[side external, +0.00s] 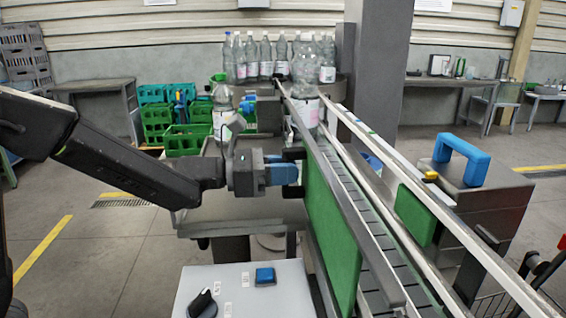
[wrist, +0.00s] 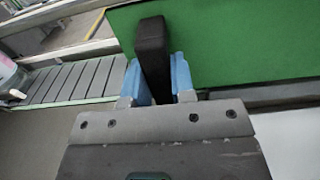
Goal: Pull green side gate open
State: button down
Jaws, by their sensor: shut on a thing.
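The green side gate (side external: 329,232) is a flat green panel along the near side of the conveyor (side external: 362,218). In the wrist view the green panel (wrist: 231,42) fills the upper right. A black handle (wrist: 151,48) stands at the panel's left end. My gripper (side external: 290,172) is at the gate's far upper end, level with the handle. In the wrist view its blue fingers (wrist: 158,80) are shut on the black handle, one on each side. The handle's lower part is hidden between the fingers.
Clear labelled bottles (side external: 306,108) stand at the conveyor's far end. A grey control panel (side external: 243,290) with a black knob and blue button lies below my gripper. A blue handle (side external: 461,157) tops a grey box at right. Green crates (side external: 187,138) stand behind.

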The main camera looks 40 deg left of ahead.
jog(key=shift+d+r, duration=0.1)
jog(key=c, duration=1)
grip_release()
jog(key=shift+o, duration=0.2)
jog(key=v, duration=1.4)
